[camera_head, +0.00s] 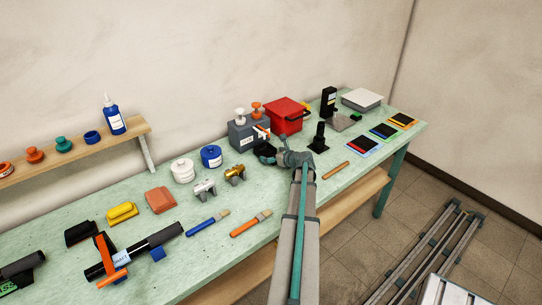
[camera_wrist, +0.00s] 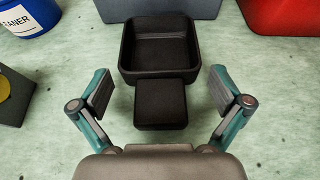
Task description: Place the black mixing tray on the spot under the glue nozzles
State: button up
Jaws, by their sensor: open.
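The black mixing tray (camera_wrist: 160,74) is a square open dish with a black block-like handle (camera_wrist: 161,103) toward me. It sits upright on the green bench, appears empty, and also shows in the head view (camera_head: 265,150). My gripper (camera_wrist: 160,88) is open, with one finger on each side of the handle and a gap on both sides. My gripper (camera_head: 284,157) partly hides the tray in the head view. The grey glue dispenser (camera_head: 242,136) stands just behind the tray, with white and orange caps and small nozzles (camera_head: 262,131) at its front. Whether the tray is exactly under them I cannot tell.
A red container (camera_head: 284,117) stands right of the dispenser, and a blue-and-white tub (camera_head: 211,156) left of it. A brass-coloured part (camera_head: 235,174) lies near my gripper's left. A black stand (camera_head: 319,138) is to the right. Brushes lie nearer the bench's front edge.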

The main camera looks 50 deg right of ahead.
jog(key=b+v, duration=0.2)
jog(key=v, duration=0.9)
jog(key=shift+s, duration=0.1)
